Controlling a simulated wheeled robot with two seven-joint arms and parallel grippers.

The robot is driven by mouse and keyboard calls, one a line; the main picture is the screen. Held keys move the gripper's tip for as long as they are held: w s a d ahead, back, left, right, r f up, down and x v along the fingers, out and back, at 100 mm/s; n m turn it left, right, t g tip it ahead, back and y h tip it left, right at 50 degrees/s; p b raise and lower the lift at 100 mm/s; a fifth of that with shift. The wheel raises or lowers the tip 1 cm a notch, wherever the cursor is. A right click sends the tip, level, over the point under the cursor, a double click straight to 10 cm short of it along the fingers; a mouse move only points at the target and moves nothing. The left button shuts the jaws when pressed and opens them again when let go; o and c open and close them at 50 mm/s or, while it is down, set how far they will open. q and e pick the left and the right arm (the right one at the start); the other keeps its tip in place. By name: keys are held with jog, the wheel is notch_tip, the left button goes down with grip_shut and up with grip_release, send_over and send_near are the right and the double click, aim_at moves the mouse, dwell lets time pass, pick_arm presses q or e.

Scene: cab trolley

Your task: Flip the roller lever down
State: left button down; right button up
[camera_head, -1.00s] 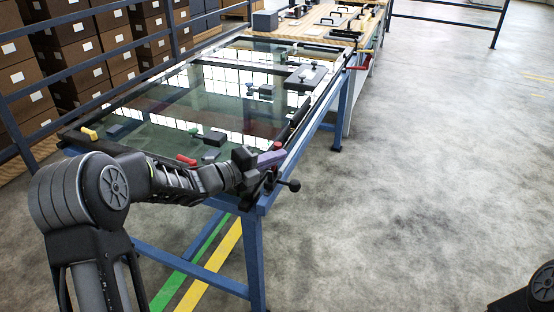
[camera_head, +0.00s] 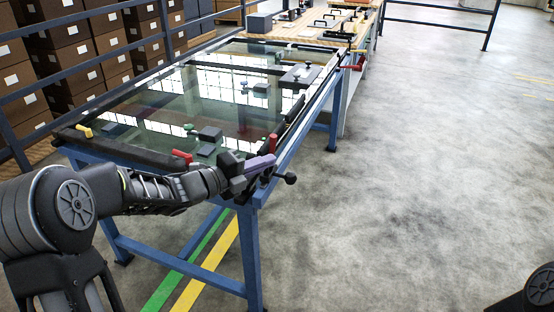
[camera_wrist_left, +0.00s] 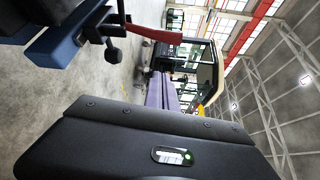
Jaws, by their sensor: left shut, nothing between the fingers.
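A red lever (camera_head: 273,142) stands up at the near right corner of the glass-topped blue table (camera_head: 248,222), by a dark bracket with a black knob (camera_head: 291,179). In the left wrist view, which is turned sideways, the red lever (camera_wrist_left: 155,35) extends from the dark fitting beside the blue rail. My left gripper (camera_head: 262,164) has purple fingers, shut and empty, just in front of the lever in the head view. The fingers also show in the left wrist view (camera_wrist_left: 160,92), with the lever beside them; contact cannot be told. My right gripper is out of view.
Other levers sit on the table edge: a red one (camera_head: 182,156), a yellow one (camera_head: 85,131) and a red one (camera_head: 355,67) farther back. Small dark blocks lie on the glass. A railing and stacked boxes (camera_head: 75,45) stand left. The floor at right is clear.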

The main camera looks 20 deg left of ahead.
pick_arm(q)
jog(key=shift+v, duration=1.95)
jog(key=shift+d, duration=0.2)
jog(key=s+d+f+n+g+y+p, duration=0.25)
jog(key=d+f+n, duration=0.25)
jog(key=f+n, duration=0.45)
jog(key=s+d+f+n+g+y+p, duration=0.1)
jog(key=s+d+f+n+y+p, duration=0.2)
jog(key=f+n, duration=0.65)
jog(key=s+d+f+n+g+p, duration=0.1)
jog(key=s+d+f+n+g, duration=0.2)
jog(key=s, duration=0.6)
jog(key=s+d+f+n+g+p, duration=0.1)
jog(key=s+d+f+n+g, duration=0.2)
jog(key=s+f, duration=0.4)
jog(key=s+d+f+n+g+p, duration=0.1)
jog(key=s+d+f+n+g, duration=0.2)
jog(key=s, duration=0.8)
notch_tip(320, 180, down, 3)
jog(key=shift+d+r+g, duration=0.15)
jog(key=shift+d+g, duration=0.3)
jog(key=shift+d, duration=0.6)
